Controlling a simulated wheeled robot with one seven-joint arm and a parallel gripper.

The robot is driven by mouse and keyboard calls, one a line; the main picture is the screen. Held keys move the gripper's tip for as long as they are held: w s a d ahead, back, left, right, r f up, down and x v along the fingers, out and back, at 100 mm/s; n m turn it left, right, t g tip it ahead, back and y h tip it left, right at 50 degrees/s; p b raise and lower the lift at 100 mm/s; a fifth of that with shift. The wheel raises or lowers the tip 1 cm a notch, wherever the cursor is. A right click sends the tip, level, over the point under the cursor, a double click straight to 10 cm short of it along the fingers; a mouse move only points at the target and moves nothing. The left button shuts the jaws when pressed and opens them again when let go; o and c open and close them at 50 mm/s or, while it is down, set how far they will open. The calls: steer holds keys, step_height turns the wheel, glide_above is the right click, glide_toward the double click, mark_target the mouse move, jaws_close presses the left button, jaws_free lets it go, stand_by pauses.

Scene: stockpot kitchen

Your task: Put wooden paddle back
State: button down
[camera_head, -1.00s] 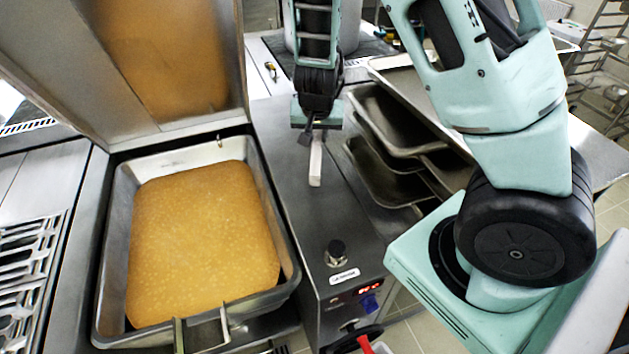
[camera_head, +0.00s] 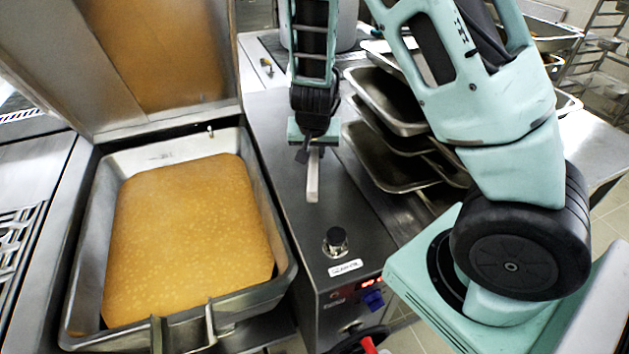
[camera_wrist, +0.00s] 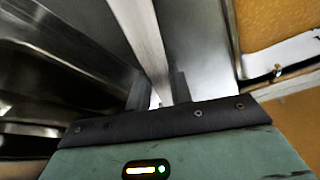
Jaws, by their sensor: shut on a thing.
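The wooden paddle (camera_head: 313,178) is a pale, narrow bar held by my gripper (camera_head: 312,152). In the head view it sticks out below the gripper towards the robot, over the steel housing beside the pan. In the wrist view the paddle (camera_wrist: 145,40) runs up and away from between the fingers (camera_wrist: 160,97). My gripper is shut on the paddle. The paddle's held end is hidden by the gripper, and I cannot tell whether its free end touches the steel top.
A square tilting pan (camera_head: 280,285) of orange-yellow food stands at left, its lid (camera_head: 170,125) raised. Stacked steel trays (camera_head: 385,175) sit right of the gripper. A black knob (camera_head: 336,238) stands at the housing's front. A stockpot (camera_head: 347,25) is behind the arm.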

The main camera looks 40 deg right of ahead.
step_height(320, 180, down, 9)
steer(key=shift+r+b, duration=0.2)
steer(key=shift+b, duration=0.6)
steer(key=c, duration=1.3)
jaws_free()
steer(key=shift+f, duration=0.1)
steer(key=shift+o, duration=0.2)
